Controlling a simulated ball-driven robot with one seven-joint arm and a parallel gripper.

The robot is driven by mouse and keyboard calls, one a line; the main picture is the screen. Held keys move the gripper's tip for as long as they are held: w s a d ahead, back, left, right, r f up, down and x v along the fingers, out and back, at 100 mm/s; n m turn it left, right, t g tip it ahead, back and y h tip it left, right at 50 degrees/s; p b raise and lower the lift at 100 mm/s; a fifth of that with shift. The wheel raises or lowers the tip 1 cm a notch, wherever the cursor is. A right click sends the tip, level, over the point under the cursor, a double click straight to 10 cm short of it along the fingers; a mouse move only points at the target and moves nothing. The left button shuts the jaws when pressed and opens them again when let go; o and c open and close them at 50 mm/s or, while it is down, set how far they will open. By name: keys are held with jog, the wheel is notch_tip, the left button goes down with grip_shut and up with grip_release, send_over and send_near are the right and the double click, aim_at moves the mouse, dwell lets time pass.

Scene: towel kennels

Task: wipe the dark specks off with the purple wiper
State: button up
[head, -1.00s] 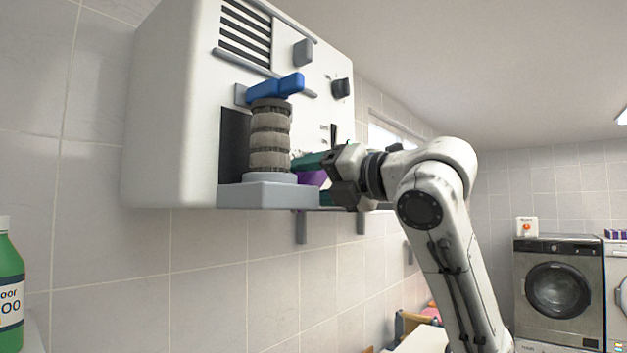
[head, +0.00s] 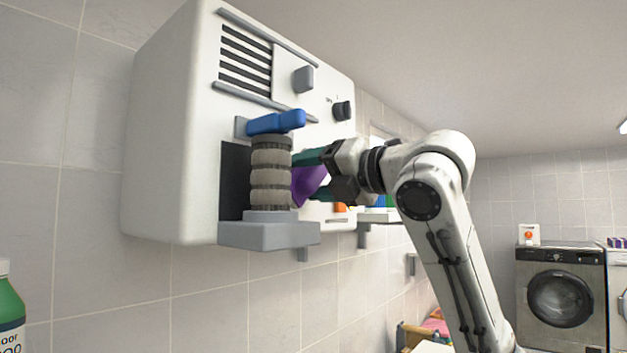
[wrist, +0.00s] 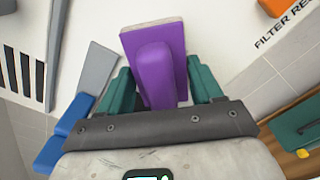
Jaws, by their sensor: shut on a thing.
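My gripper (head: 318,174) is shut on the purple wiper (head: 304,186), beside the ribbed grey column on the front of the white wall unit (head: 172,130). In the wrist view the wiper (wrist: 155,62) sits between my green fingers (wrist: 160,85), its flat purple pad pointing away from me at the white front. I cannot tell whether the pad touches that surface. I cannot make out the dark specks clearly in either view; the wiper and my gripper cover part of the front.
The ribbed column (head: 271,175) stands on a grey ledge (head: 268,235), under a blue lever (head: 276,122). A knob (head: 343,110) and a grey block (head: 303,79) jut from the unit. A green bottle (head: 10,310) is at lower left. Washing machines (head: 561,295) stand far right.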

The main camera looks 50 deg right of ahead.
jog(key=shift+s+f+b, duration=0.1)
jog(key=shift+f+b, duration=1.2)
jog(key=shift+f, duration=0.15)
jog(key=shift+f+b, duration=1.1)
jog(key=shift+f, duration=0.35)
jog(key=shift+r+p, duration=2.4)
jog(key=shift+r, duration=0.7)
jog(key=shift+w+f+b, duration=0.2)
jog(key=shift+f+b, duration=2.15)
jog(key=shift+f, duration=0.75)
jog(key=shift+s+b, duration=0.3)
jog(key=shift+s, duration=2.65)
